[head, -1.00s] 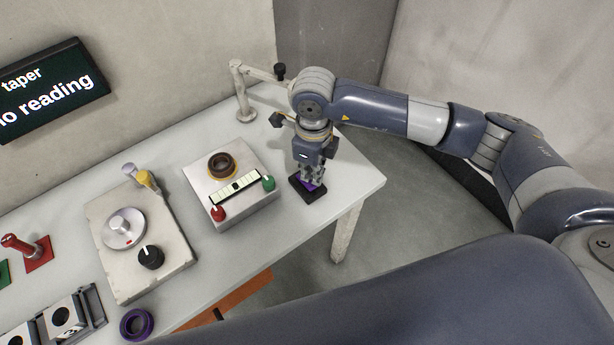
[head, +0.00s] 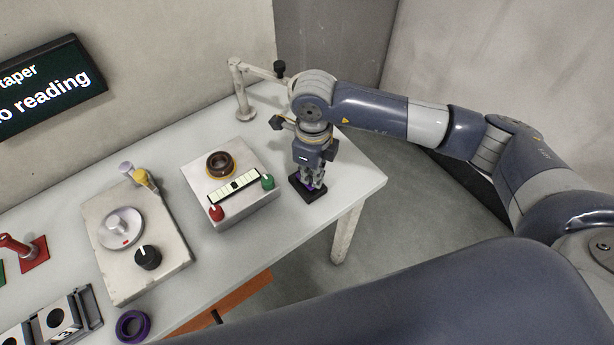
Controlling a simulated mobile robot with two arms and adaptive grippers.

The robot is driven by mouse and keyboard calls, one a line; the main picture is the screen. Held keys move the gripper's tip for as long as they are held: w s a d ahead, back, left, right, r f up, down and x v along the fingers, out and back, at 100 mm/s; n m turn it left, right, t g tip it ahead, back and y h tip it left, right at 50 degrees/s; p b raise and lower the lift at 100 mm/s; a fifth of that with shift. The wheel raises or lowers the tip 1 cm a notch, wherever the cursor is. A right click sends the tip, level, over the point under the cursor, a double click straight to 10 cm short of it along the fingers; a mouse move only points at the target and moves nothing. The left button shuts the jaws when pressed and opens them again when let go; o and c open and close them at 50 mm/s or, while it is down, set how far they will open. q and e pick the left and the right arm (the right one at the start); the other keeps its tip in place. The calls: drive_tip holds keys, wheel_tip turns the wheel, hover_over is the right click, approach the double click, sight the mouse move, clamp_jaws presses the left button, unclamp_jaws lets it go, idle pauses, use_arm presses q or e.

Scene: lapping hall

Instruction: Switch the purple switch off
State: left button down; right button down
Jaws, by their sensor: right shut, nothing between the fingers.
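The purple switch (head: 311,188) is a small purple part on a black base (head: 309,196) near the right end of the table. My right gripper (head: 313,184) points down over it from above, shut and with nothing between its fingers. Its fingertips are at the purple part and hide most of it. I cannot tell whether they touch it or which way the switch is set. My left gripper is not in view.
A grey box (head: 240,212) with a brown ring, a strip gauge and red and green knobs stands left of the switch. A dial panel (head: 170,275) is farther left. A jointed stand (head: 240,90) is behind. A purple ring (head: 120,325) lies at the front edge.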

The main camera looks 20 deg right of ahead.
drive_tip(key=shift+f+b, duration=0.4)
drive_tip(key=shift+f, duration=0.05)
drive_tip(key=shift+r, duration=0.1)
drive_tip(key=shift+r+p, duration=0.6)
drive_tip(key=shift+r, duration=0.3)
drive_tip(key=shift+r+p, duration=1.2)
drive_tip(key=shift+r, duration=1.35)
